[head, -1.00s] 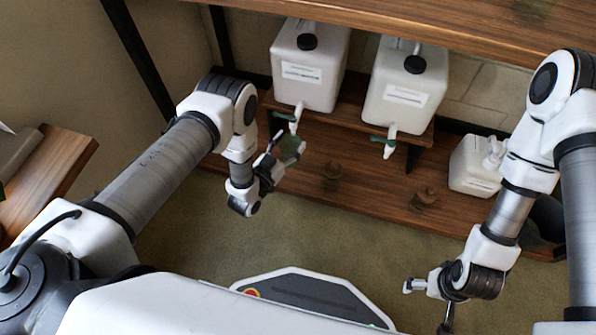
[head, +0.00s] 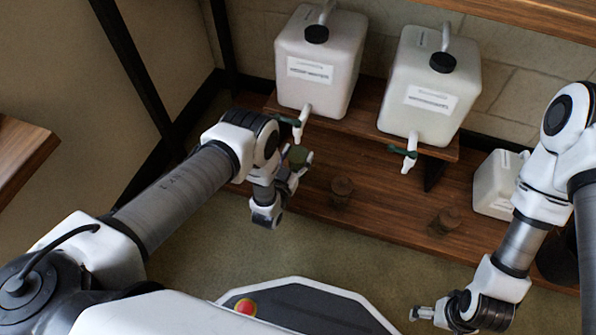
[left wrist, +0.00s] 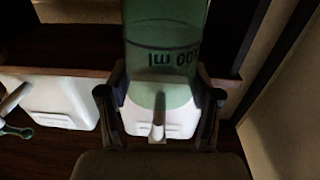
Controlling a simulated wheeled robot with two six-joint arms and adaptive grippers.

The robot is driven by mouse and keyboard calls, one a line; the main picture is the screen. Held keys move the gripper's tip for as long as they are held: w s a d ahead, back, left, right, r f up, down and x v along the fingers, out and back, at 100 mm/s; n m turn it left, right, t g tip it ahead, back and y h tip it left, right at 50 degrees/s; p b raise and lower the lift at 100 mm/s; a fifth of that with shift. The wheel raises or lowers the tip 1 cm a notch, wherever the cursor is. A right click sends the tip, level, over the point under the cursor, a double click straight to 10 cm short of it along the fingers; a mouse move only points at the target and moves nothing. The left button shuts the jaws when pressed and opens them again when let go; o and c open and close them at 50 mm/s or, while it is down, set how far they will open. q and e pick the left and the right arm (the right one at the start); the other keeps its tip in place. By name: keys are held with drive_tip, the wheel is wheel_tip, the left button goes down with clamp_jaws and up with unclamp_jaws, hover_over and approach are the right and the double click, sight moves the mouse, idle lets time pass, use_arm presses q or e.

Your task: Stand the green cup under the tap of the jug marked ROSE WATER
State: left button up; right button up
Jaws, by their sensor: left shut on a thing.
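My left gripper (head: 290,172) is shut on the green cup (head: 297,156), just below the tap (head: 300,122) of the left white jug (head: 318,68). The translucent cup, with upside-down "00 ml" writing, also shows between the fingers in the left wrist view (left wrist: 165,50). There, one jug and its tap line up with the cup. A second white jug (head: 435,85) with a green-levered tap (head: 408,155) stands to the right. Both jug labels are too small to read. My right gripper (head: 424,313) is low at right, its fingers partly hidden.
Both jugs stand on a raised wooden shelf (head: 360,126). On the lower board (head: 385,190) are two small brown cylinders, one left (head: 341,190) and one right (head: 446,220), and a smaller white container (head: 493,185) at right. A wooden top overhangs at upper right.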

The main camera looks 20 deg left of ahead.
sight(294, 171)
use_arm(q)
wheel_tip(294, 171, down, 4)
drive_tip(key=shift+f+b, duration=0.2)
drive_tip(key=shift+b, duration=0.8)
drive_tip(key=shift+f, duration=0.2)
drive_tip(key=o, duration=1.4)
drive_tip(key=shift+r, duration=0.1)
